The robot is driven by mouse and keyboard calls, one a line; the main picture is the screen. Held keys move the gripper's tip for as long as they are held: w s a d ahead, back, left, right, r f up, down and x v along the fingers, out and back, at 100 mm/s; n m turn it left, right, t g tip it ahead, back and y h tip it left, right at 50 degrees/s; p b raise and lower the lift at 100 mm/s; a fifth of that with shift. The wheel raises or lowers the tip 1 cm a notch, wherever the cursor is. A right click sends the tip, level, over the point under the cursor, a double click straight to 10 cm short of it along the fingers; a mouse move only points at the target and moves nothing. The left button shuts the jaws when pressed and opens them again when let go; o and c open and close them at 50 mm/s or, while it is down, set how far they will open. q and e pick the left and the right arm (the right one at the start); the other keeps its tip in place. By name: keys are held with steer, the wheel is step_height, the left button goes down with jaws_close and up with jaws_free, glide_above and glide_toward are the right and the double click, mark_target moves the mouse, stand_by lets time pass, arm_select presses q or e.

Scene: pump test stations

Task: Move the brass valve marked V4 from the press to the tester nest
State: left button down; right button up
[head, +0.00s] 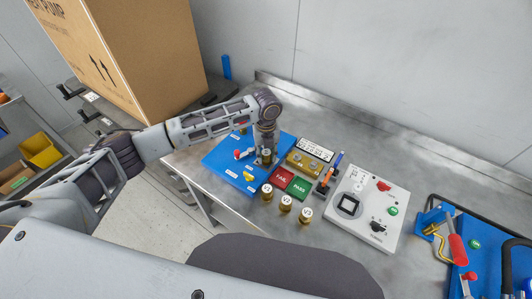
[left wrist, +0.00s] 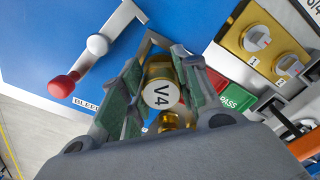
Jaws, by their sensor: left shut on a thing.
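The brass valve marked V4 (left wrist: 161,94) sits between the green-padded fingers of my left gripper (left wrist: 163,88) in the left wrist view, its white label facing the camera. My left gripper (head: 265,152) is shut on it and points down at the right part of the blue station board (head: 224,158). I cannot tell whether the valve still touches its seat. My right gripper is not in view.
A red-knobbed lever (left wrist: 80,68) is on the blue board. A large carton (head: 130,50) stands behind left.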

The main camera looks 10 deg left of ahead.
arm_select(q)
steer(key=c, duration=0.5)
jaws_free()
stand_by(0.5)
